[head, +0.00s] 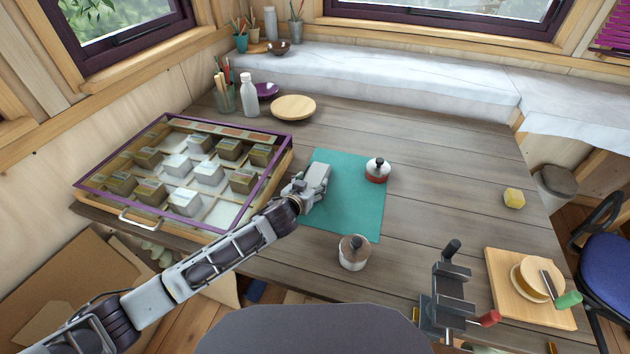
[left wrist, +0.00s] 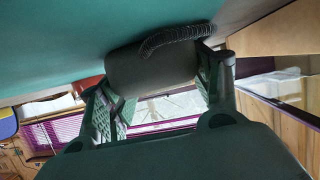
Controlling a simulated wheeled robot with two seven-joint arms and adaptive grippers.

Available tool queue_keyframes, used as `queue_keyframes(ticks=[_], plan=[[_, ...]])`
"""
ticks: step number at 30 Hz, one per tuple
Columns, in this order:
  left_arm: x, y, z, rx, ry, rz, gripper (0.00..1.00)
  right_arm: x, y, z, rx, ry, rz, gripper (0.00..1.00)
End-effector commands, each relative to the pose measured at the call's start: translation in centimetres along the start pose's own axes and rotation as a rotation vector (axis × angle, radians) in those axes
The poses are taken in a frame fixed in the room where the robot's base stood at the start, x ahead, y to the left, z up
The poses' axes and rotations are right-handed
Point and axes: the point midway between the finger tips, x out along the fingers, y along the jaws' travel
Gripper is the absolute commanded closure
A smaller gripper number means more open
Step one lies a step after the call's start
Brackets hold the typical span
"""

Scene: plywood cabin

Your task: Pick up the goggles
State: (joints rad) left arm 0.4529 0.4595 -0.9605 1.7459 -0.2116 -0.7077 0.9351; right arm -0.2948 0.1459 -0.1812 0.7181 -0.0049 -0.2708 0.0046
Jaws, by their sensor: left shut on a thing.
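My left gripper (head: 318,176) is low over the left part of the teal mat (head: 350,215), pointing away from me. In the left wrist view its two fingers (left wrist: 160,82) are closed on a dark, rounded thing with a black ribbed band, which I take to be the goggles (left wrist: 140,72). The goggles are right against or very close to the teal surface; I cannot tell whether they touch it. In the head view the gripper hides them. My right gripper is not in view.
A glass-topped display case (head: 283,158) stands just left of the gripper. A dark vise (head: 448,290) is at the front edge. The table's right middle is mostly clear.

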Motion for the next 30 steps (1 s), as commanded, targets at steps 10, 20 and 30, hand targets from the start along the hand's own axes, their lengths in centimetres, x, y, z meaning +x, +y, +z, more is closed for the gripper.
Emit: queue_keyframes(ticks=[10,20,30], plan=[[-0.1,0.0,-0.4,-0.001,0.001,0.000,0.61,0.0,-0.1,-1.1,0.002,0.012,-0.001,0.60],[-1.4,0.0,-3.6,-0.001,0.003,0.000,0.61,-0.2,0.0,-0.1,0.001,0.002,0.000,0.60],[-3.3,0.0,-8.1,0.000,0.003,0.000,0.61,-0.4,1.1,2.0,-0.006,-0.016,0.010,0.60]])
